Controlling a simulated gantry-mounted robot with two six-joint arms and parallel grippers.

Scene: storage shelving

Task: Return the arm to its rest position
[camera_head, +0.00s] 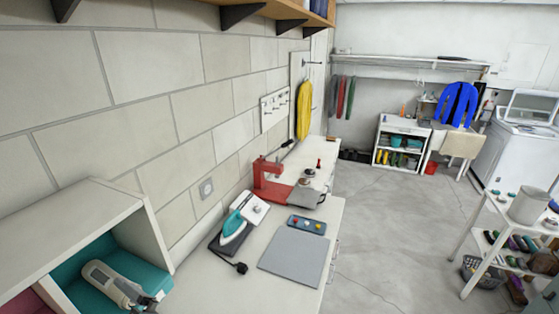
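I see no clear gripper fingers in the head view. A pale beige and grey jointed-looking piece (115,285) with a dark end shows at the lower left, in front of the teal inside of a white open-fronted shelf unit (85,222). I cannot tell from this view whether it is a part of my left arm or an object lying there. My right arm and its gripper do not show.
A white counter (240,290) along the wall bears a teal iron (235,227), a red machine (268,182), a grey mat (293,258) and a small tray (307,225) with coloured knobs. A white rack (470,275) stands at right. The floor (385,225) between them is clear.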

